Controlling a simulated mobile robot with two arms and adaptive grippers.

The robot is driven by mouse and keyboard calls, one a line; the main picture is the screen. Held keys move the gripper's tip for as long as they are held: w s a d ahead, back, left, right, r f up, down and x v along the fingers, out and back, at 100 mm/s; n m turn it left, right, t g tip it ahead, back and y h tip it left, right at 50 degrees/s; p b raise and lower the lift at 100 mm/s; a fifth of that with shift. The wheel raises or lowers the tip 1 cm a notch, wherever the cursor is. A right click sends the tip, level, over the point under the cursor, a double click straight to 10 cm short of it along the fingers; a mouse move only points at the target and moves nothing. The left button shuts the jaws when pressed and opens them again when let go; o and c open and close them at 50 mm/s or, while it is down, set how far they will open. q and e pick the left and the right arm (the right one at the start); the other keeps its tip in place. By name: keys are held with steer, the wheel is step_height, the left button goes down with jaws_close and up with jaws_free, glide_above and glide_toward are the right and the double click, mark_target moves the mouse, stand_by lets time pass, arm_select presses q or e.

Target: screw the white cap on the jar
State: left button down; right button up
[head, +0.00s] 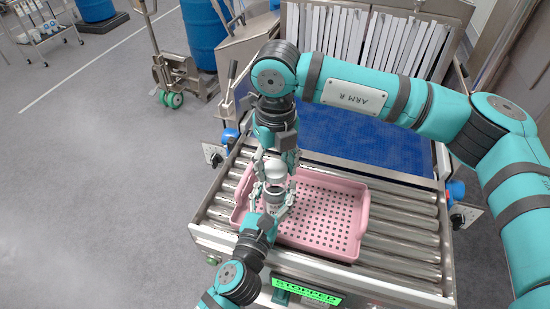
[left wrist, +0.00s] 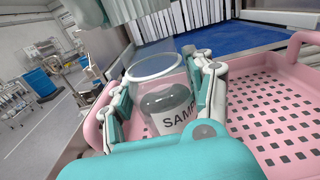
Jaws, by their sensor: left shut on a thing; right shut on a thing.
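The clear jar (left wrist: 155,80) stands upright between the fingers of my left gripper (left wrist: 165,100) in the left wrist view. Its label reads "SAMP", and its round mouth looks open there. In the head view my left gripper (head: 273,200) is shut on the jar (head: 275,189) over the left part of the pink tray. My right gripper (head: 276,166) points down from above and is shut on the white cap (head: 275,173). The cap is right above the jar in the head view; I cannot tell whether they touch. The right fingers hide part of the cap.
The pink tray (head: 345,246) with a holed floor lies on the roller conveyor (head: 405,257); its right part is empty. Behind it are a blue belt (head: 365,143) and hanging strips (head: 385,42). A green "STOPPED" display (head: 306,291) is at the front.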

mark_target(275, 197)
steer(key=shift+f, duration=0.1)
stand_by(0.4)
steer(key=shift+f, duration=0.85)
steer(key=shift+f, duration=0.55)
